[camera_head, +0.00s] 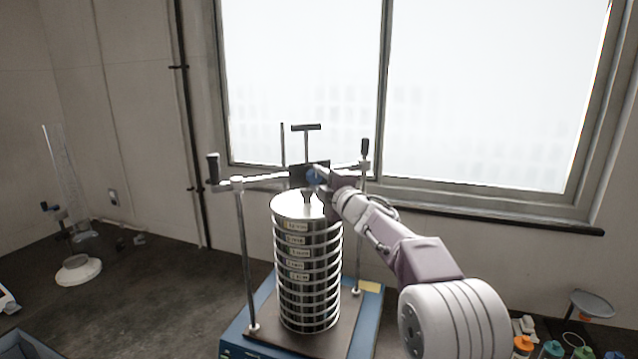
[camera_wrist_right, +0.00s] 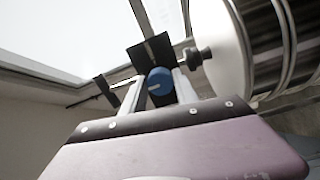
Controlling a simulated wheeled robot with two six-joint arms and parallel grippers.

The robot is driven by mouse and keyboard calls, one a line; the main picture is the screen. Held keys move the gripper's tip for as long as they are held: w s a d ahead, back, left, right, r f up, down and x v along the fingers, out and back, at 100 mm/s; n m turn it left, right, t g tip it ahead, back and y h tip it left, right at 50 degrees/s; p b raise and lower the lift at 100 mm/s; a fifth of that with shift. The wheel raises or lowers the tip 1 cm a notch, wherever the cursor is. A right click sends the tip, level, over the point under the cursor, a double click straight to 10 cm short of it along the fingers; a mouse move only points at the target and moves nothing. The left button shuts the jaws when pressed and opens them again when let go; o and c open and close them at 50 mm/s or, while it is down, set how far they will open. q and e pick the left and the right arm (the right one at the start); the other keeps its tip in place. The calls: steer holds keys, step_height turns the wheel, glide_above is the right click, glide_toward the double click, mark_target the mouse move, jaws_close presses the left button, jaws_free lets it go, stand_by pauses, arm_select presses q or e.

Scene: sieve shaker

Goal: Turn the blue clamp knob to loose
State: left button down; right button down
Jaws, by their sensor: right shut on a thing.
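The blue clamp knob (camera_head: 313,176) sits at the middle of the shaker's crossbar, above the stack of steel sieves (camera_head: 308,262). It is mostly covered by my gripper in the head view. My right gripper (camera_head: 322,178) reaches in from the right and is shut on the knob. In the right wrist view the blue knob (camera_wrist_right: 159,80) shows between the two fingers (camera_wrist_right: 158,90), with a pale mark on its face. A dark plate (camera_wrist_right: 150,53) stands just behind it. My left gripper is in neither view.
The sieve shaker's blue base (camera_head: 240,338) stands on the dark bench, with upright rods and black-handled clamps (camera_head: 213,168) on both sides of the stack. Bottles with coloured caps (camera_head: 553,349) are at the lower right. A white-based item (camera_head: 78,270) stands at left.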

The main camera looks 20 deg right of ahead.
stand_by(0.5)
steer(key=c, duration=0.9)
jaws_free()
steer(key=shift+c, duration=0.2)
steer(key=shift+s+d+f+b, duration=0.1)
steer(key=shift+s+b, duration=0.2)
steer(key=shift+s, duration=0.05)
steer(key=s+d+b, duration=0.1)
steer(key=s+b, duration=0.1)
steer(key=s, duration=0.6)
steer(key=shift+s+d, duration=0.15)
steer(key=shift+d, duration=0.1)
steer(key=shift+f, duration=0.1)
